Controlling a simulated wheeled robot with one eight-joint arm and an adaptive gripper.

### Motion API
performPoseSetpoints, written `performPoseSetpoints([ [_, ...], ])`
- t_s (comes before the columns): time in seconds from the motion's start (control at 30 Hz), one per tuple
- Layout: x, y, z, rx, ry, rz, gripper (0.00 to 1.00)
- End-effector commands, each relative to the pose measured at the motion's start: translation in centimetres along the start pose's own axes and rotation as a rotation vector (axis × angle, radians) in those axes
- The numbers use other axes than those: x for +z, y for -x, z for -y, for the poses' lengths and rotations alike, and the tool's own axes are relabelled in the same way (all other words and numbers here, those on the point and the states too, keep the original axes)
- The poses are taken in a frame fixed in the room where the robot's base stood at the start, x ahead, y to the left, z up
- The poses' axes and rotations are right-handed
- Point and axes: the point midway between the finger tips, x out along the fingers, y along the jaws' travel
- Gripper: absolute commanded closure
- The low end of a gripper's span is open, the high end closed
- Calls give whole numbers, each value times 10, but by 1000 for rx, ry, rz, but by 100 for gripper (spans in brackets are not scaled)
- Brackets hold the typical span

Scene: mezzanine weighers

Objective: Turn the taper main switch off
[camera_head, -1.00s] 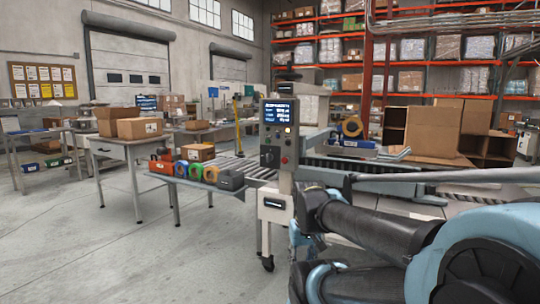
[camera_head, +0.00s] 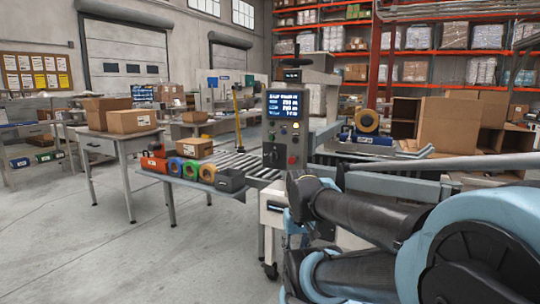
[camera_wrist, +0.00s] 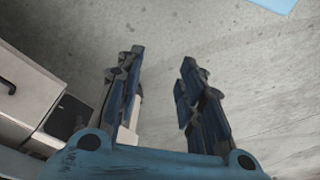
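The taper's control panel (camera_head: 286,108) stands upright at the middle of the head view, with a lit screen and small buttons. A black square switch with a rotary knob (camera_head: 272,155) sits low on the panel's left side. A red button (camera_head: 292,159) is to its right. The knob's exact position is too small to tell. My gripper (camera_wrist: 160,90) is open and empty in the wrist view, with bare concrete floor between and beyond its fingers. In the head view my arm is folded at the lower right, and the gripper itself does not show there.
A table (camera_head: 112,147) with cardboard boxes stands further left. The floor (camera_head: 130,255) at the front left is clear.

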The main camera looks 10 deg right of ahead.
Motion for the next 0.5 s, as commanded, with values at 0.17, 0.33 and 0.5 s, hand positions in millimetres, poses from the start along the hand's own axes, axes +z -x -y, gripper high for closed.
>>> performPoseSetpoints([
  [0.17,4,9,-2,11,-6,-15,65],
  [0.33,-26,24,-12,83,-57,-38,65],
  [0.5,-80,49,-29,198,-140,-100,65],
])
